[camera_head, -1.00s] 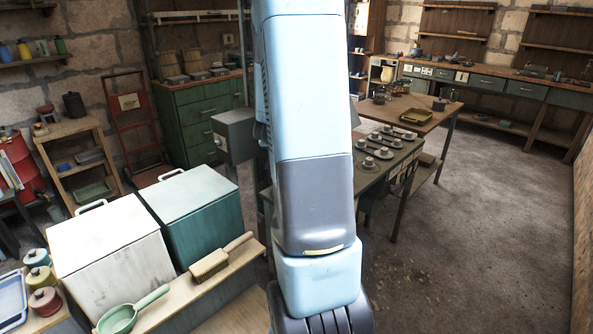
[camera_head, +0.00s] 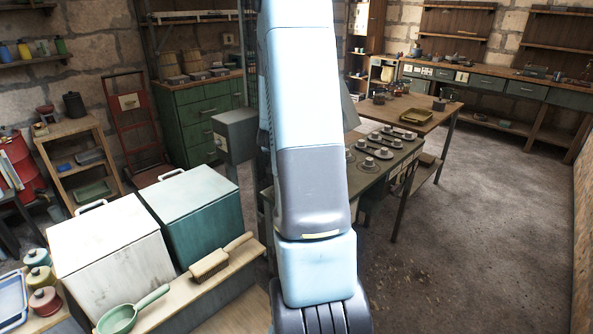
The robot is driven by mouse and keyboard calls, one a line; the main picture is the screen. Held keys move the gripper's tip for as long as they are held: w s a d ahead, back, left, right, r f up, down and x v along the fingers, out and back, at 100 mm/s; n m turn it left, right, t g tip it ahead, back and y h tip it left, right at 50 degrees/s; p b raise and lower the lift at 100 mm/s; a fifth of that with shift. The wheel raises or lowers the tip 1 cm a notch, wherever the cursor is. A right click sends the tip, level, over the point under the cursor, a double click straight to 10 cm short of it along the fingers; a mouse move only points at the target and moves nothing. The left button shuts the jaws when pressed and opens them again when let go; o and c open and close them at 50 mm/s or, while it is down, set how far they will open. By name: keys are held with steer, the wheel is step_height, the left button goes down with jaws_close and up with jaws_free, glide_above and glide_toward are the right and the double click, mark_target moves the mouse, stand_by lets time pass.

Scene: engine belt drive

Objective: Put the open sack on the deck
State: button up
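My arm stands upright through the middle of the head view and hides what is behind it. My gripper is not in the picture. I cannot make out an open sack or a deck with certainty. A green bench (camera_head: 362,180) with several small round grey pieces on its top stands just right of my arm, partly covered by it.
A white bin (camera_head: 112,252) and a teal bin (camera_head: 203,215) stand at the left. A wooden table (camera_head: 412,112) stands behind the green bench. The floor (camera_head: 490,240) at right is clear.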

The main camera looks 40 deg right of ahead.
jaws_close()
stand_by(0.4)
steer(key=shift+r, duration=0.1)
